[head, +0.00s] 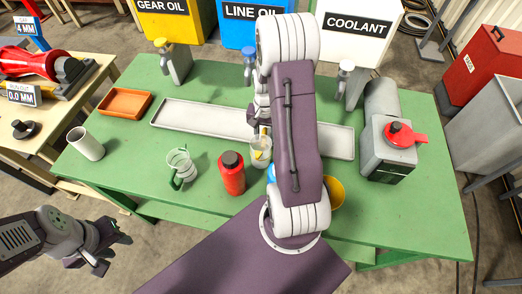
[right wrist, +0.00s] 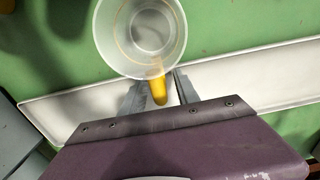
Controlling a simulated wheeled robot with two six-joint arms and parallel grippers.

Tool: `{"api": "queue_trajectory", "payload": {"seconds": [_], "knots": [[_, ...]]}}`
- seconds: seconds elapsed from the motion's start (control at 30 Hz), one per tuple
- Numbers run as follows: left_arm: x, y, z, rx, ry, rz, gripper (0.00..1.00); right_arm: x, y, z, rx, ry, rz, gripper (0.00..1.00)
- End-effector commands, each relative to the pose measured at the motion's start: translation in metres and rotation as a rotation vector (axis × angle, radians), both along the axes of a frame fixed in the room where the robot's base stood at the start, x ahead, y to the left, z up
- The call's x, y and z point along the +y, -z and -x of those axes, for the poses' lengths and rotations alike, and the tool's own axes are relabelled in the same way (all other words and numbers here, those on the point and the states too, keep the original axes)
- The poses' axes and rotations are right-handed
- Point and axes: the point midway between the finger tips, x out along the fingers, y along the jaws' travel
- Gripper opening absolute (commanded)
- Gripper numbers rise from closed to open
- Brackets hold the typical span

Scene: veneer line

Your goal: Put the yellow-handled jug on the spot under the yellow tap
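The clear jug with the yellow handle (head: 261,154) stands in front of the long pale tray, partly hidden by my right arm. In the right wrist view the jug (right wrist: 140,38) is seen from above, and it looks empty. Its yellow handle (right wrist: 158,91) lies between the fingers of my right gripper (right wrist: 160,93), which look open with a small gap beside the handle. The yellow tap (head: 161,43) tops a grey dispenser at the back left. The pale tray (head: 205,116) runs in front of the taps; no marked spot is clear. My left gripper (head: 106,243) is open and empty, off the table's front left.
A green-handled jug (head: 181,166) and a red bottle (head: 232,174) stand left of the yellow-handled jug. A white cup (head: 86,144) and an orange tray (head: 125,103) are at left. A yellow bowl (head: 336,192) and a grey machine (head: 388,150) are at right.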

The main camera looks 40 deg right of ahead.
Motion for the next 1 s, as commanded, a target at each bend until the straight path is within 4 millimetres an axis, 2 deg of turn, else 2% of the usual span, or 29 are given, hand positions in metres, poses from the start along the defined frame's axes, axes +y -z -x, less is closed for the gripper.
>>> {"api": "queue_trajectory", "payload": {"seconds": [0.03, 0.1, 0.13, 1.0], "knots": [[0.0, 0.0, 0.0, 0.0, 0.0, 0.0, 0.36, -0.0001, -0.0001, -0.0001, 0.0, 0.0, 0.0, 0.21], [0.0, 0.0, 0.0, 0.0, 0.0, 0.0, 0.36, -0.0001, -0.0002, -0.0001, 0.0, 0.0, 0.0, 0.01], [0.0, 0.0, 0.0, 0.0, 0.0, 0.0, 0.36, -0.0001, -0.0002, -0.0001, 0.0, 0.0, 0.0, 0.0], [0.0, 0.0, 0.0, 0.0, 0.0, 0.0, 0.36, -0.0001, -0.0004, -0.0002, -0.001, 0.0, 0.001, 0.0]]}}
